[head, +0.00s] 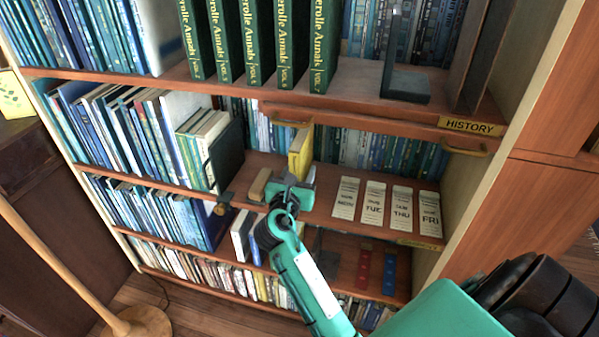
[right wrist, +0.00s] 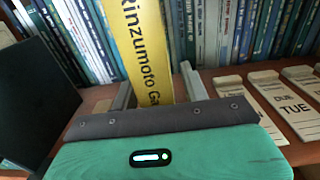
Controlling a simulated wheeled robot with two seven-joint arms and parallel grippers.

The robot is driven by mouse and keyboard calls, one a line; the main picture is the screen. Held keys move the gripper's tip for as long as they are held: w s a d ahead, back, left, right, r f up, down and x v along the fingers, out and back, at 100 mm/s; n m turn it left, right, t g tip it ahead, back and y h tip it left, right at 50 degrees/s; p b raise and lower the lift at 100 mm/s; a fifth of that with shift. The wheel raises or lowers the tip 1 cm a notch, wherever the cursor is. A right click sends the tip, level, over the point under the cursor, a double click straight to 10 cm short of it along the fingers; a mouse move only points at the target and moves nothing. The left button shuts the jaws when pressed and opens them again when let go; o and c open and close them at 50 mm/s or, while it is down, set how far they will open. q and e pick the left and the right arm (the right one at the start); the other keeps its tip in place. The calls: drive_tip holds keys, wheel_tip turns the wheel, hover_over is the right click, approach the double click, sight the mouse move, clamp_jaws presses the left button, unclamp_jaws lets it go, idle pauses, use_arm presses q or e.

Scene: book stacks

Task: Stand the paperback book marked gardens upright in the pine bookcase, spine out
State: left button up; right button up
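The yellow paperback (head: 300,151) stands upright on a middle shelf of the pine bookcase (head: 350,120), its spine facing out. In the right wrist view the yellow spine (right wrist: 143,50) reads "Rinzumoto Ga…"; the rest is hidden behind my gripper. My right gripper (head: 297,180) is at the lower front of the book, one finger on each side. In the right wrist view (right wrist: 157,82) a narrow gap shows between the right finger and the book; the left finger is very close to it, and I cannot tell if it touches. My left gripper is not in view.
A dark upright panel (right wrist: 35,95) stands left of the book, beside a row of books. Day cards (head: 372,201) lie to the right on the same shelf. Blue-green books fill the shelf behind. A shelf with green Annals volumes (head: 285,45) is above. A tan block (head: 259,184) lies left of the gripper.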

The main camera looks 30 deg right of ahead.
drive_tip(key=shift+s+a, duration=0.15)
drive_tip(key=v, duration=1.1)
drive_tip(key=s+f+m+g+y, duration=0.3)
drive_tip(key=s+f+m+y, duration=0.4)
drive_tip(key=s+f+m, duration=0.45)
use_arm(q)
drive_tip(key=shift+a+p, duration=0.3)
use_arm(e)
drive_tip(key=s+a+f+m+g+y, duration=0.2)
drive_tip(key=s+a+f+m+y, duration=0.1)
drive_tip(key=s+m, duration=0.3)
drive_tip(key=s+a+f+m+g+y, duration=0.2)
drive_tip(key=s+a+f+m+y, duration=0.1)
drive_tip(key=s+m, duration=0.3)
drive_tip(key=shift+a+g+y, duration=0.3)
drive_tip(key=shift+a+y, duration=0.05)
drive_tip(key=shift+y, duration=0.45)
drive_tip(key=shift+f+m, duration=0.15)
drive_tip(key=shift+m, duration=0.1)
